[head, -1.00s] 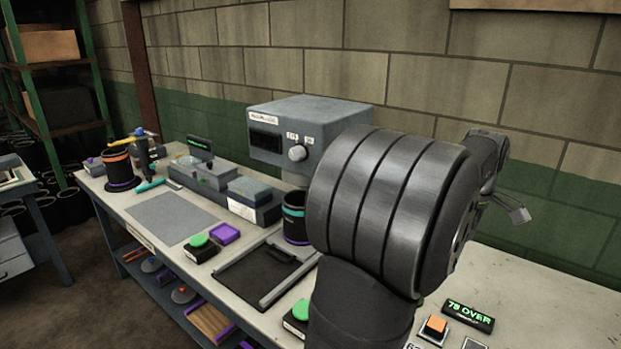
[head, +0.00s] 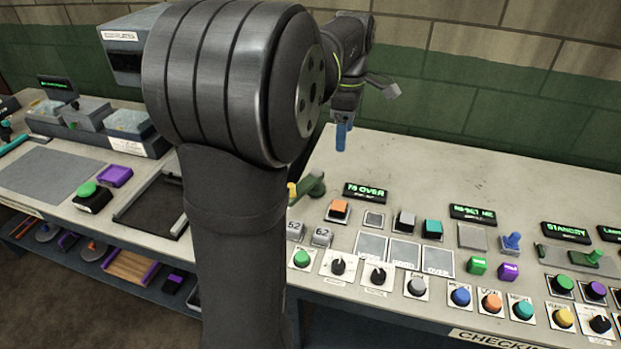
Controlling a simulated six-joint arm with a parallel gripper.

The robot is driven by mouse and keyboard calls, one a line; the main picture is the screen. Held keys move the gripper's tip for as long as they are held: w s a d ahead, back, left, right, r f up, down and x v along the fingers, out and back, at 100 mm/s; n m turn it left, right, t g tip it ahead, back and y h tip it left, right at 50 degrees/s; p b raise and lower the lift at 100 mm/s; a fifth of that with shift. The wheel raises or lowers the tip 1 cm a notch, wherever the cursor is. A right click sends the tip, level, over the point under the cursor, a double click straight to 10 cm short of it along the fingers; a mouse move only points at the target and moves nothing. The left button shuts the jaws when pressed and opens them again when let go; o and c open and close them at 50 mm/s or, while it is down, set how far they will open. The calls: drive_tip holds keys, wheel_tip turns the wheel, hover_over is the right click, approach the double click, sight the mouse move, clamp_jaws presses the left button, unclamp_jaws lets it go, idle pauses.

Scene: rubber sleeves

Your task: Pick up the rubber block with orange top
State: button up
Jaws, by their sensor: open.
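The block with the orange top (head: 339,209) sits upright on the light bench, below the left green display, in the head view. It has a dark body and rests on a pale square. My gripper (head: 341,137) has blue fingers and points down above the back of the bench, beyond the block and apart from it. It is open, with nothing seen between the fingers; they look small and partly overlapped from here.
A grey-topped block (head: 405,221) and a teal-topped block (head: 433,229) stand to the right of the orange one. Several buttons and knobs line the front edge. A green lever (head: 312,186) is close on the left. The bench behind the displays is clear.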

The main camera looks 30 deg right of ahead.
drive_tip(key=g+h, duration=0.2)
approach(338, 205)
drive_tip(key=x, duration=0.3)
drive_tip(key=shift+s+a+f, duration=0.1)
drive_tip(key=shift+s+f, duration=0.1)
drive_tip(key=shift+s, duration=0.15)
drive_tip(key=shift+x, duration=2.85)
drive_tip(key=shift+w, duration=0.25)
drive_tip(key=c, duration=1.2)
drive_tip(key=shift+o, duration=0.2)
